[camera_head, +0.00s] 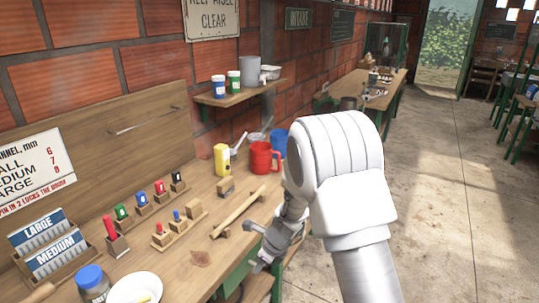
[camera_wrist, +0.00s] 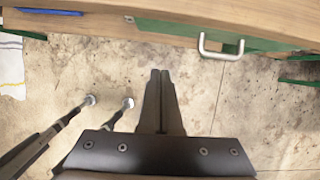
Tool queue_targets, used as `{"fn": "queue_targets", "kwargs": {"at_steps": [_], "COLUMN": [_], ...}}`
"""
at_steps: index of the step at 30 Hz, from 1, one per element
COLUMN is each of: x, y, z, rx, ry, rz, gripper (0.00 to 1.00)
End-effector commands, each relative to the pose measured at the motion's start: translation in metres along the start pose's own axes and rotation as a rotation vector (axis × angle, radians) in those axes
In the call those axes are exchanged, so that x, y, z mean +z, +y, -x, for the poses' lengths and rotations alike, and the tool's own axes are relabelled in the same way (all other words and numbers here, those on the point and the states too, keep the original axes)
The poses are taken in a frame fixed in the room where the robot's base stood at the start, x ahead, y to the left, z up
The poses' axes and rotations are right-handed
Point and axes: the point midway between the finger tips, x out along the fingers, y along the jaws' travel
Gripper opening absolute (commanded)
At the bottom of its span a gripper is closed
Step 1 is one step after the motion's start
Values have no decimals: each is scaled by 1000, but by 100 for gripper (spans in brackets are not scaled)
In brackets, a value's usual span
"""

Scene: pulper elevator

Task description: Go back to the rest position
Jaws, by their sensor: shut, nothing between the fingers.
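My white arm (camera_head: 345,190) rises at the right of the workbench (camera_head: 150,250) in the head view. My gripper (camera_head: 262,248) is by the bench's right edge in that view. In the wrist view my gripper (camera_wrist: 160,75) has its two dark fingers together, with nothing between them. Its fingertips point toward the bench side (camera_wrist: 130,25), over the concrete floor, and touch nothing that I can see.
A red mug (camera_head: 262,158), a yellow container (camera_head: 221,160) and small coloured pieces in wooden holders stand on the bench. In the wrist view a metal handle (camera_wrist: 221,50) is on the bench side. Open floor (camera_head: 440,200) lies at the right.

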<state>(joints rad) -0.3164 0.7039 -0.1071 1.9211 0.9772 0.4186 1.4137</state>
Motion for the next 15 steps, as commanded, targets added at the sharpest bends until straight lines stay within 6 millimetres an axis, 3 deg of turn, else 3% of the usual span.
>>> {"fn": "queue_targets", "kwargs": {"at_steps": [8, 15], "x": [14, 6], "y": [5, 25], "z": [97, 185], "rx": [-34, -84], "ry": [-52, -49], "rz": [369, 771], "gripper": [0, 0]}}
